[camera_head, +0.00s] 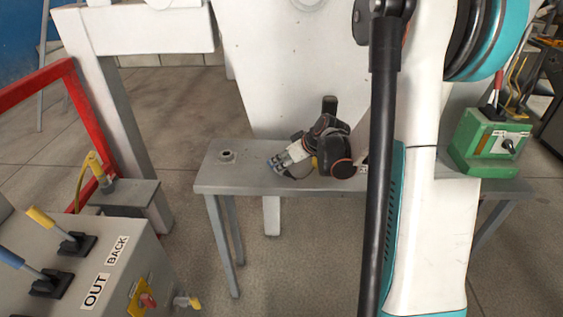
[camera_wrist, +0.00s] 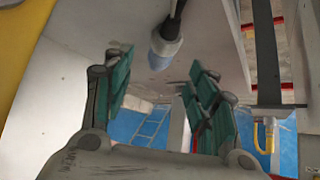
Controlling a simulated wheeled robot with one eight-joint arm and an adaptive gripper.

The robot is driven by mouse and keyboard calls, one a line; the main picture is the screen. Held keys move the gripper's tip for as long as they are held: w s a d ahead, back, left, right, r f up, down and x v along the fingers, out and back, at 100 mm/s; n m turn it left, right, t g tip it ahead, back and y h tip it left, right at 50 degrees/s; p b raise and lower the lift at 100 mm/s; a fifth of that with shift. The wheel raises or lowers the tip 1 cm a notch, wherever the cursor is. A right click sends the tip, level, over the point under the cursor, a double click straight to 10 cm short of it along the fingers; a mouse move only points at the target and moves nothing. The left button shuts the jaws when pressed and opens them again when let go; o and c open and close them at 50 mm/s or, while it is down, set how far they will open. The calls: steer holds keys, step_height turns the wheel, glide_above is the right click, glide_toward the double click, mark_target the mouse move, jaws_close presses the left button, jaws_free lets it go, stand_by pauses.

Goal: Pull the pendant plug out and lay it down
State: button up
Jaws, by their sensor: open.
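My gripper (camera_head: 278,163) is over the grey bench in the head view, tips pointing left. In the wrist view my gripper (camera_wrist: 162,75) has its two green-padded fingers wide apart with nothing between them. A yellow plug with a yellow cable (camera_head: 95,166) stands in a small grey box at the left, well apart from my gripper. A yellow hooked piece (camera_wrist: 265,136) at the right of the wrist view looks like the same cable. A grey-blue cylinder (camera_wrist: 164,48) on a dark stem shows beyond the fingers; I cannot tell what it is.
The grey bench (camera_head: 240,181) has a small round fitting (camera_head: 227,156) and free room at its left end. A lever box (camera_head: 115,262) fills the lower left, with a red frame (camera_head: 38,90) behind. A green box (camera_head: 490,142) stands at the right.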

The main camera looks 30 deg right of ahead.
steer(key=v, duration=0.8)
steer(key=shift+r, duration=0.1)
